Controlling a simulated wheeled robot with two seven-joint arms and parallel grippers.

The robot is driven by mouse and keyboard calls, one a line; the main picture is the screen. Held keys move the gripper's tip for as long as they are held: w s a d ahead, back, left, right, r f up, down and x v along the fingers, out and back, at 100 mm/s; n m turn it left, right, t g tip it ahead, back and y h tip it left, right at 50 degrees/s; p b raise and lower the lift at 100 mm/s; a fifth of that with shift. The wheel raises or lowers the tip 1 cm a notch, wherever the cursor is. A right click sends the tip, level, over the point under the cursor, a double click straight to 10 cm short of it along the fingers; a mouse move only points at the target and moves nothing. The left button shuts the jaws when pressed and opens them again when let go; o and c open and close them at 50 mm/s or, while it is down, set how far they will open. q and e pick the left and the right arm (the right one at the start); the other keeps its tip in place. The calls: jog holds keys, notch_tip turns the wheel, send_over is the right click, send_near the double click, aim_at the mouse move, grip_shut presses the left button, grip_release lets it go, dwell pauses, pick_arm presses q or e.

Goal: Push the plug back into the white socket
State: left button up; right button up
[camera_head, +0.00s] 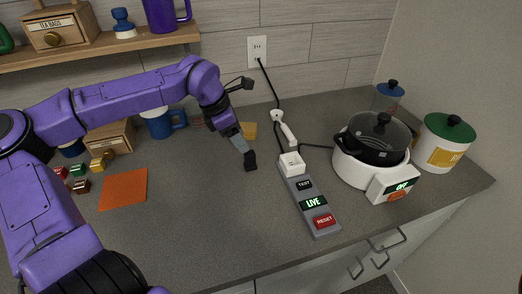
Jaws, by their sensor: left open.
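The white socket (291,163) sits at the far end of a grey strip (326,234) with TEST, LIVE and RESET panels. A white plug-like piece (288,134) lies on the counter just behind the socket, apart from it. Another white piece (277,116) sits beyond it, at the end of the black wall cord. I cannot tell from here exactly how the two white pieces join. My left gripper (250,161) is open and empty, pointing down over the counter, left of the socket and plug. My right gripper is out of view.
A green-lidded canister (443,145) is farther right. A yellow piece (249,131) lies behind my left gripper.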

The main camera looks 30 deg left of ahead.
aim_at(249, 152)
pick_arm(q)
jog(key=shift+s+d+f, duration=0.2)
jog(key=shift+s+f, duration=0.05)
jog(key=shift+f, duration=0.3)
jog(key=shift+s+d+f, duration=0.15)
jog(key=shift+s+f, duration=0.1)
jog(key=shift+f, duration=0.55)
jog(key=w+f, duration=0.1)
jog(key=w+f+p, duration=0.1)
jog(key=f, duration=0.1)
jog(key=d+f, duration=0.1)
jog(key=shift+w+d+f, duration=0.1)
jog(key=shift+w+f, duration=0.1)
jog(key=shift+w, duration=0.2)
jog(key=shift+w+d+f, duration=0.1)
jog(key=shift+d+f, duration=0.05)
jog(key=shift+f, duration=0.1)
jog(key=shift+s, duration=0.25)
jog(key=c, duration=1.1)
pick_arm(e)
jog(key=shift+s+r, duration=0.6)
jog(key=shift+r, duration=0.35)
